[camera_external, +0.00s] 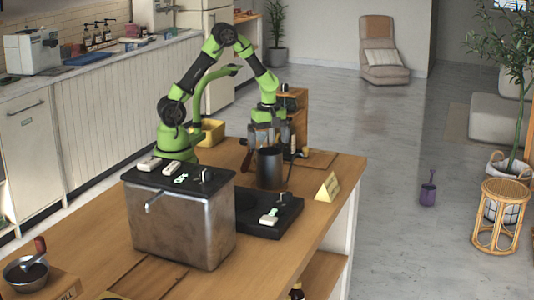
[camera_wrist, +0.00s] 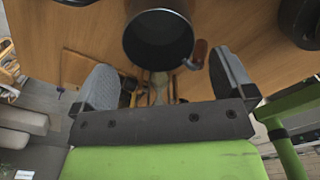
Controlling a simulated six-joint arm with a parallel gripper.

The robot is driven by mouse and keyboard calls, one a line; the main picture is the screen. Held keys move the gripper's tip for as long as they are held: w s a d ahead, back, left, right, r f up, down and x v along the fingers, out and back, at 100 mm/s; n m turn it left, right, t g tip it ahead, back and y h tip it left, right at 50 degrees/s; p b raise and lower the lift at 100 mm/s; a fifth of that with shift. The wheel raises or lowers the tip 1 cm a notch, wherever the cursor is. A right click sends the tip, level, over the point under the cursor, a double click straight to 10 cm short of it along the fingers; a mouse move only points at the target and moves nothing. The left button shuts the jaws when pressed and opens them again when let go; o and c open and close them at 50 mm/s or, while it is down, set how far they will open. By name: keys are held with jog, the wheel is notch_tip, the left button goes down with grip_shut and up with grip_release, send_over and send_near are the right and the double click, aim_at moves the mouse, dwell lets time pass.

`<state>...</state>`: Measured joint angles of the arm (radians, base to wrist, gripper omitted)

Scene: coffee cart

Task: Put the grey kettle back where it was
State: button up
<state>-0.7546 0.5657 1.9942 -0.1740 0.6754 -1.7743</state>
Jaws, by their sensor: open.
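A dark grey, open-topped cylindrical vessel (camera_external: 270,168), which looks like the grey kettle, stands upright near the black hot plate (camera_external: 290,218). Whether its base rests on the wood or the plate's edge is unclear. In the wrist view the vessel (camera_wrist: 158,40) is at top centre, with a reddish-brown handle end beside it. My gripper (camera_external: 270,138) is just behind and above the vessel. In the wrist view its two grey fingers are spread wide with nothing between them, and the vessel is beyond the gap (camera_wrist: 165,82). The gripper is open and empty.
A metal box machine (camera_external: 182,222) stands left of the hot plate. A small yellow sign (camera_external: 328,187) is near the counter's right edge. A yellow bin (camera_external: 212,131) and a wooden shelf (camera_external: 299,103) are at the back. A pan (camera_external: 25,274) sits front left. Bare wood lies front right.

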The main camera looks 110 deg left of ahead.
jog(key=d+r+m+t+y, duration=0.2)
jog(key=d+r+m, duration=0.7)
jog(key=r+m, duration=0.4)
jog(key=s+d+r+m+t, duration=0.4)
jog(key=d+m, duration=0.4)
jog(key=m, duration=1)
jog(key=shift+s+r+t, duration=0.4)
jog(key=shift+s+t, duration=0.2)
jog(key=shift+s, duration=0.8)
jog(key=shift+d, duration=0.1)
